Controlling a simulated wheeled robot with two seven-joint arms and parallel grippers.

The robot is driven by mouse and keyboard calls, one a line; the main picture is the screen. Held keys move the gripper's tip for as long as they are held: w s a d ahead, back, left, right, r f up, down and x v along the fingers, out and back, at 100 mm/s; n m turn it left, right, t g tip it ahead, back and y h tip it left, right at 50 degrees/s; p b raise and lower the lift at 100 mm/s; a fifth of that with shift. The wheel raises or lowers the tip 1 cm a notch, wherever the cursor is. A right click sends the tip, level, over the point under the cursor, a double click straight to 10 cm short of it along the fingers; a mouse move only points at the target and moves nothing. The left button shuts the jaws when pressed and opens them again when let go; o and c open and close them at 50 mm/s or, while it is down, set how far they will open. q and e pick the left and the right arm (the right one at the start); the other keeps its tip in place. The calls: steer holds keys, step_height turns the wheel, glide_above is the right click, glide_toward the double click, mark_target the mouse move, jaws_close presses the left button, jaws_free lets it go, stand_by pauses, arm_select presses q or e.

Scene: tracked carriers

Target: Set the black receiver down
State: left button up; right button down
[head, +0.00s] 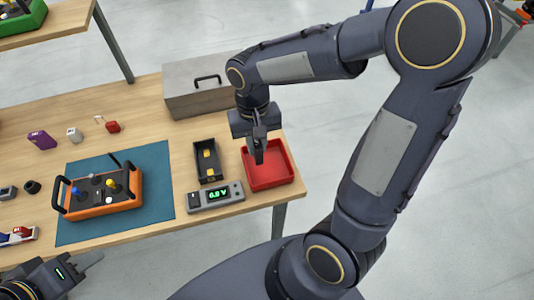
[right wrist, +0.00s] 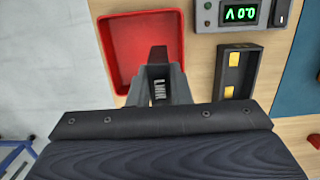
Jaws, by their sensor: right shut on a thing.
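My right gripper (head: 258,148) is shut on a small black piece, which looks like the black receiver (right wrist: 158,54). It holds it over the red tray (head: 286,171). In the right wrist view, the dark end of the piece shows between the fingertips, with white markings nearer the palm. Most of it is hidden by the fingers, and I cannot tell whether it touches the tray floor. The red tray (right wrist: 112,50) looks otherwise empty. My left gripper (head: 90,260) is at the lower left, apart from these things; its jaw opening is unclear.
A black holder with yellow cells (head: 197,165) and a grey meter with a green display (head: 229,195) stand left of the tray. An orange carrier (head: 131,201) sits on a blue mat (head: 160,214). A grey toolbox (head: 185,92) stands behind. The table edge is close to the tray.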

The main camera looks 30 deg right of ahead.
steer(key=shift+s+d+f, duration=0.1)
steer(key=shift+d+f, duration=0.3)
steer(key=shift+f, duration=0.6)
steer(key=shift+s+d+f, duration=0.15)
steer(key=shift+d+f, duration=0.25)
steer(key=shift+f, duration=0.6)
steer(key=shift+s+d+f, duration=0.1)
steer(key=shift+d+f, duration=0.3)
steer(key=shift+f, duration=0.6)
steer(key=shift+f+b, duration=0.2)
steer(key=shift+b, duration=0.1)
steer(key=c, duration=1.3)
jaws_free()
steer(key=shift+r, duration=0.1)
